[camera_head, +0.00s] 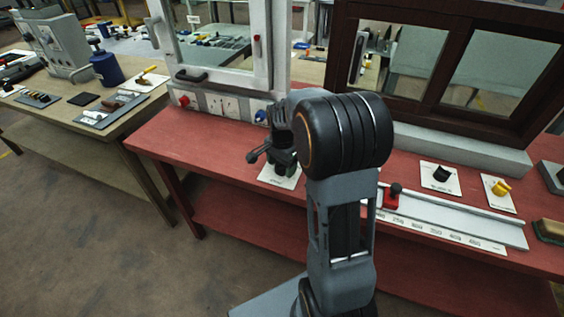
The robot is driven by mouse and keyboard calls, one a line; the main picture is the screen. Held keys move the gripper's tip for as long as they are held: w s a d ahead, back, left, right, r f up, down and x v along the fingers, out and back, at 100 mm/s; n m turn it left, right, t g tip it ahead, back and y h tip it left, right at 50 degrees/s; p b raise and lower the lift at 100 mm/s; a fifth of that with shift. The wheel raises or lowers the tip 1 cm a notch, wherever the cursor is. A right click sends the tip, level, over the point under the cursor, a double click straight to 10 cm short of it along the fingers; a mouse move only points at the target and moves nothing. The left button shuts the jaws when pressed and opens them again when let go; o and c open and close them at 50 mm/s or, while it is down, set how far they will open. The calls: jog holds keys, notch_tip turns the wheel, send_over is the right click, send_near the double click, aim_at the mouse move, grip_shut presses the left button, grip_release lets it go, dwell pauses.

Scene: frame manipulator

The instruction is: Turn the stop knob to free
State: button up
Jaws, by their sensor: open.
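My arm's large black joint stands just left of the stop and hides the rail's left end. My gripper (280,137) shows only partly, dark and left of that joint, above a green fitting. Its fingers blend with the dark parts there. It is apart from the stop knob.
The green fitting (284,160) has a black lever on a white plate. A black knob (441,174) and a yellow knob (499,188) stand on plates behind the rail (470,219). A dark-framed window (428,96) rises behind. The red bench (170,140) is bare at left.

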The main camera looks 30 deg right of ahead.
notch_tip(320, 180, up, 14)
jog(key=p, duration=0.1)
dwell(0.5)
jog(key=shift+f, duration=0.1)
jog(key=n+p, duration=0.1)
jog(key=n, duration=0.7)
send_near(282, 169)
jog(key=s+a+r, duration=0.1)
jog(key=s+a, duration=0.1)
jog(key=s, duration=0.1)
jog(key=s+a+r+n+t+p, duration=0.2)
jog(key=s+a+n, duration=0.4)
jog(key=s, duration=0.5)
jog(key=shift+s+a+t+p, duration=0.15)
jog(key=shift+a+t+p, duration=0.05)
jog(key=shift+t+p, duration=0.4)
jog(key=shift+a+r, duration=0.2)
jog(key=shift+r, duration=0.45)
jog(key=shift+c, duration=0.3)
